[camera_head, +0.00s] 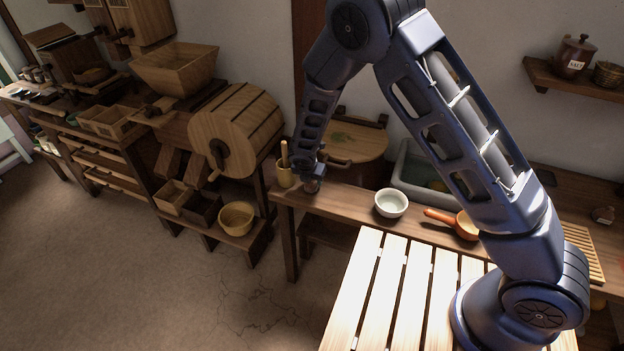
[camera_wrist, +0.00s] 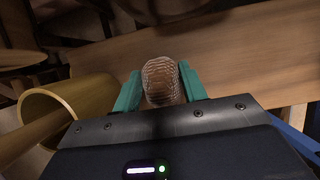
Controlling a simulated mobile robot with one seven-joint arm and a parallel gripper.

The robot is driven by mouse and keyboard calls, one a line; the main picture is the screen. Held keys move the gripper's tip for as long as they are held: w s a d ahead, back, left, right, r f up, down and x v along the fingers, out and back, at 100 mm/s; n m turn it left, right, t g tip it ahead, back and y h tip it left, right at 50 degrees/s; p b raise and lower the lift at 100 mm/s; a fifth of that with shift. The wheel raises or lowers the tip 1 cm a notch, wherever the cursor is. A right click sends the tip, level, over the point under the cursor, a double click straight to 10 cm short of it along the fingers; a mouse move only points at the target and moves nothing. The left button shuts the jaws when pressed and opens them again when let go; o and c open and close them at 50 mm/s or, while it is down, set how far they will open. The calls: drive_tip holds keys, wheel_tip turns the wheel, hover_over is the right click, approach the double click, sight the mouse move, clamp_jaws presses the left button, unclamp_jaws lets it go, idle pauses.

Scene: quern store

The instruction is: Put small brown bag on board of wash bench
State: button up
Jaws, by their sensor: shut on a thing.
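My gripper (camera_head: 311,180) is at the left end of the wash bench (camera_head: 350,203), low over its wooden top. In the wrist view its teal fingers (camera_wrist: 161,88) are shut on a small brown bag (camera_wrist: 162,80) with a ribbed, rounded end. The bag also shows small and dark under the gripper in the head view (camera_head: 312,187). I cannot tell whether it touches the wood. The bare plank of the bench shows behind it in the wrist view (camera_wrist: 235,55). A slatted board (camera_head: 583,252) lies at the bench's right end.
A wooden cup (camera_head: 285,178) holding a utensil stands just left of my gripper; it looms close in the wrist view (camera_wrist: 85,95). A white bowl (camera_head: 391,204), an orange-handled pan (camera_head: 464,224) and a basin (camera_head: 412,180) are to the right. A lidded tub (camera_head: 352,150) stands behind.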

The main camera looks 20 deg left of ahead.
drive_tip(key=shift+f, duration=0.1)
drive_tip(key=o, duration=1)
drive_tip(key=v, duration=1.2)
